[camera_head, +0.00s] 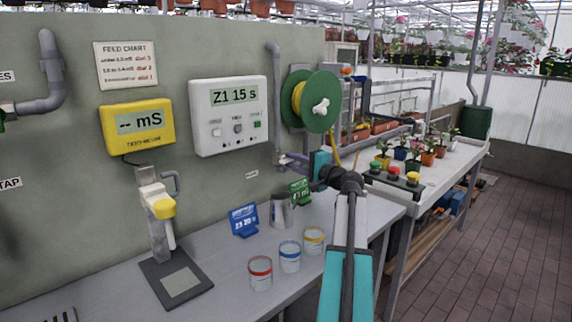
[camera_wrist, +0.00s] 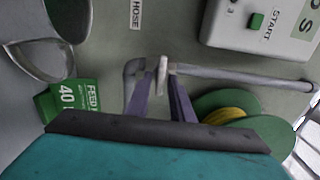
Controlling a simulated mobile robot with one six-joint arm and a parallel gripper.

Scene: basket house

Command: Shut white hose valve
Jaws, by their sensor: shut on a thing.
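The white hose valve's handle (camera_wrist: 162,74) is a small pale lever on a grey wall pipe (camera_wrist: 235,77), seen in the wrist view. My gripper (camera_wrist: 163,88) has its two purple fingers closed on the handle, one on each side of it. In the head view my gripper (camera_head: 283,160) reaches the lower end of the same pipe (camera_head: 276,95), below the hose reel. The fingers mostly hide the valve there. I cannot tell from these frames how far the valve is turned.
A green hose reel (camera_head: 322,110) with yellow hose hangs right of the pipe. Left are a white timer box (camera_head: 230,115) and a yellow meter (camera_head: 138,127). The bench below holds a metal jug (camera_head: 281,214), several tubs and a blue card (camera_head: 243,220). A HOSE label (camera_wrist: 136,14) is nearby.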

